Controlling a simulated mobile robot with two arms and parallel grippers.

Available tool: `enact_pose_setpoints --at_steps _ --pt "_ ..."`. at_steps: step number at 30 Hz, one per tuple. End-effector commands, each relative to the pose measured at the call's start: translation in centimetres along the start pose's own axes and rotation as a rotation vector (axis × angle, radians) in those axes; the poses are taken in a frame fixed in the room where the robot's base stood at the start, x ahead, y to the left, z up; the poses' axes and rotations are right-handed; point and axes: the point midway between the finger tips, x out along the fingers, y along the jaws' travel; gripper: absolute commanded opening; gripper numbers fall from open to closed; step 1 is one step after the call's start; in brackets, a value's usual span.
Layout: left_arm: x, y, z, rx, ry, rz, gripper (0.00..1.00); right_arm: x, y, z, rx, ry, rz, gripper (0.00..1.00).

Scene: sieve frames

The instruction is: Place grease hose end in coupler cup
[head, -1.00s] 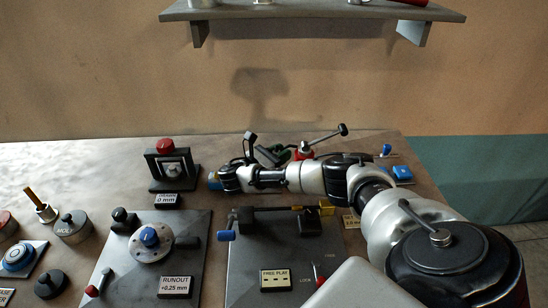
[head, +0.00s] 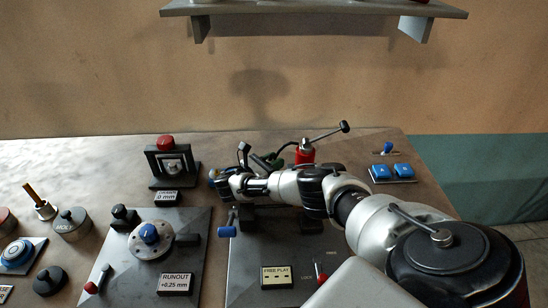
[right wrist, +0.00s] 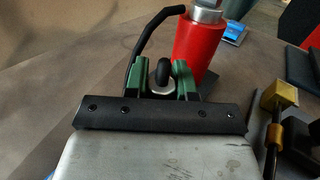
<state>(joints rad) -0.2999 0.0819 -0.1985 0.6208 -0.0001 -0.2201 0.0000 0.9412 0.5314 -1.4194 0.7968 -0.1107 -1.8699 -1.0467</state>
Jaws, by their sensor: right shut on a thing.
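A red grease pump (head: 305,152) with a silver top and a long black lever stands at the back of the bench. It also shows in the right wrist view (right wrist: 199,45), just behind and right of my fingers. A thin black hose (right wrist: 152,30) curves from it down to my right gripper. My right gripper (head: 271,159) has green fingers, and they show close up in the right wrist view (right wrist: 162,76). They are shut on the hose end (right wrist: 162,85), a black tip with a silver part. I cannot make out the coupler cup. My left gripper is not in view.
A free-play plate (head: 245,260) lies under my right arm. Left of it are a runout plate (head: 192,222) and a stand with a red knob (head: 166,143). Blue buttons (head: 392,171) sit at the right. A shelf (head: 315,13) hangs above.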

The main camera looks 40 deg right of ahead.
Motion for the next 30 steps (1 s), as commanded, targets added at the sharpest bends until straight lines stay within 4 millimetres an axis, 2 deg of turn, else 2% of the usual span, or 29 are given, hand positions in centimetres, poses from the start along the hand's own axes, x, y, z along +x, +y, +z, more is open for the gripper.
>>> enact_pose_setpoints --at_steps 1,6,15,20,24,30 --pt "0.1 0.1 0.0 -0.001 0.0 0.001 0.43 0.0 0.0 -0.2 -0.001 0.0 0.0 0.26" --pt "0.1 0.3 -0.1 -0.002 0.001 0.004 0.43 0.0 0.0 -0.1 -0.001 0.0 0.0 0.5" --pt "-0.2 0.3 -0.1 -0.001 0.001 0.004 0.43 0.0 0.0 0.3 0.0 0.0 0.001 0.5" --pt "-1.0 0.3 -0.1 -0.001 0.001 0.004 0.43 -2.2 0.0 0.3 -0.002 0.001 0.003 0.5" --pt "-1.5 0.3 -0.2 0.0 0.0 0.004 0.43 -4.7 0.0 0.3 -0.001 0.003 0.002 0.5" --pt "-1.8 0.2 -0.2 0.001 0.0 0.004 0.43 -7.1 0.0 0.2 0.0 0.001 0.001 0.5"
